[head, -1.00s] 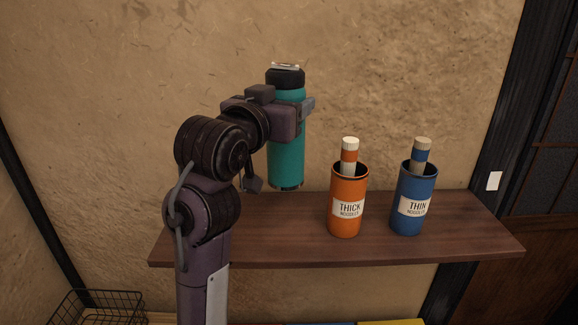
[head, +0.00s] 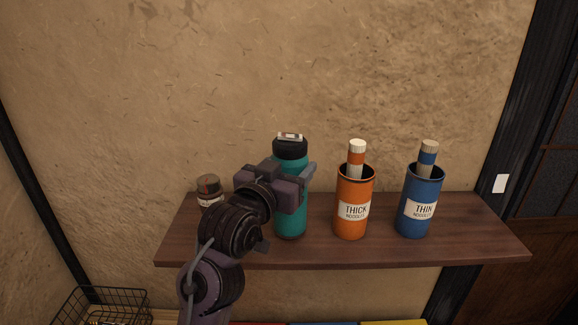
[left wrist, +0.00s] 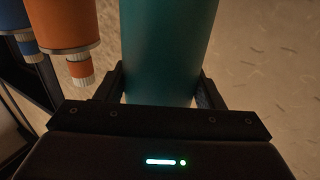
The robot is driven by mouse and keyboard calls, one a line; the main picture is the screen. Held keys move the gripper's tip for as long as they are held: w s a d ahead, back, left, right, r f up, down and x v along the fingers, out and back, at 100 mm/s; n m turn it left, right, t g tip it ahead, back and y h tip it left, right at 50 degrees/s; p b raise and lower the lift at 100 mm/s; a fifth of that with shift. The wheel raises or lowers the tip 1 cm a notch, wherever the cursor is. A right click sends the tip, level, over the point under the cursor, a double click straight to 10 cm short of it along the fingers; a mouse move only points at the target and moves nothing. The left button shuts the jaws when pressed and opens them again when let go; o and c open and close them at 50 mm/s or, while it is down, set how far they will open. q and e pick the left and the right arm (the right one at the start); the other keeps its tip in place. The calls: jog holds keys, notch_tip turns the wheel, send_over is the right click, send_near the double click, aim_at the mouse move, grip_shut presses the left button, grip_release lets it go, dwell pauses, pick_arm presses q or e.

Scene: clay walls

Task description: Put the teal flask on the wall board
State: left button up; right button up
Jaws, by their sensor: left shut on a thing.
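The teal flask (head: 291,214) has a black lid with a pale handle and stands upright at the wall board (head: 330,246), a brown wooden shelf. Its base appears to be at the board's surface, left of the orange canister; I cannot tell for certain whether it touches. My left gripper (head: 298,184) is shut on the flask's upper body. The left wrist view shows the flask's teal side (left wrist: 168,50) between the two fingers (left wrist: 160,88). My right gripper is in neither view.
An orange "THICK NOODLES" canister (head: 354,190) and a blue "THIN NOODLES" canister (head: 421,191) stand on the board to the right. A dark-lidded jar (head: 209,188) stands at the left, partly behind my arm. A wire basket (head: 98,303) is below left. The board's right end is clear.

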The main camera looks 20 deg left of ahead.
pick_arm(q)
jog(key=shift+f, duration=0.15)
jog(key=o, duration=1.7)
jog(key=shift+r, duration=0.2)
jog(key=s+p, duration=0.3)
jog(key=s, duration=0.1)
jog(key=s+a+p, duration=0.1)
jog(key=s+p, duration=0.3)
jog(key=s+a+p, duration=0.1)
jog(key=s+p, duration=0.2)
jog(key=p, duration=0.1)
jog(key=shift+s, duration=0.4)
jog(key=shift+f, duration=0.15)
